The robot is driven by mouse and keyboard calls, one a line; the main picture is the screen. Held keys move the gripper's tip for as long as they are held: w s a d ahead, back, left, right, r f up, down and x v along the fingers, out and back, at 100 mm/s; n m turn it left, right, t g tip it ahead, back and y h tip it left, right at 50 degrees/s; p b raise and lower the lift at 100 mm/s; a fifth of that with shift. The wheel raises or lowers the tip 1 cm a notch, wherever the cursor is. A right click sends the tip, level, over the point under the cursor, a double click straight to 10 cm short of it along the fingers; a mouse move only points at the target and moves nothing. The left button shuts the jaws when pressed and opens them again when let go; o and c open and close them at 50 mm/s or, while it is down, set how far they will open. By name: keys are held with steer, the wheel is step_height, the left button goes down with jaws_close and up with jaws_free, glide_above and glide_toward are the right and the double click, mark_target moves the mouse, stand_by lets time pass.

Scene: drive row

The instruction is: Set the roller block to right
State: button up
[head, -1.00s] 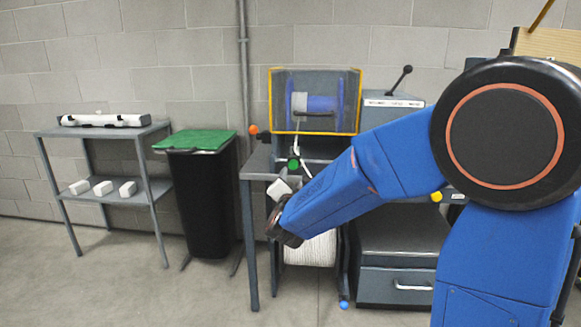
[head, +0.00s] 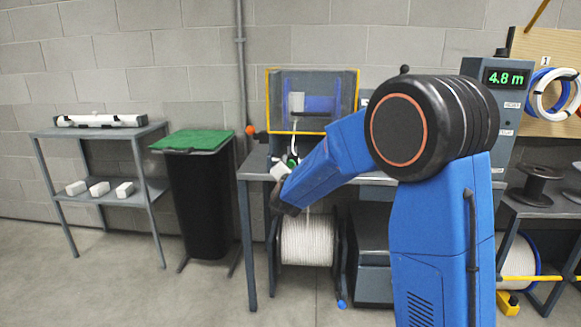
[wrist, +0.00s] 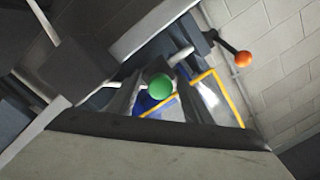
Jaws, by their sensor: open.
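A green knob (head: 291,160) stands at the bench in front of the yellow-framed guard. An orange knob (head: 250,130) sticks out to the left of the guard and shows at upper right in the wrist view (wrist: 243,58). My gripper (head: 281,172) is open, close to the green knob. Contact cannot be made out.
The yellow-framed guard (head: 268,100) stands behind my gripper. A white rope reel (head: 306,240) is below the bench. A black bin with a green lid (head: 193,140) and a grey shelf (head: 97,131) stand left. A green display (head: 506,78) is at right.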

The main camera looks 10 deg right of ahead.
jaws_close()
steer(key=s+d, duration=0.4)
steer(key=d, duration=0.9)
steer(key=shift+s+d, duration=0.15)
jaws_free()
steer(key=shift+d, duration=0.15)
steer(key=v, duration=1.7)
steer(key=shift+s, duration=0.2)
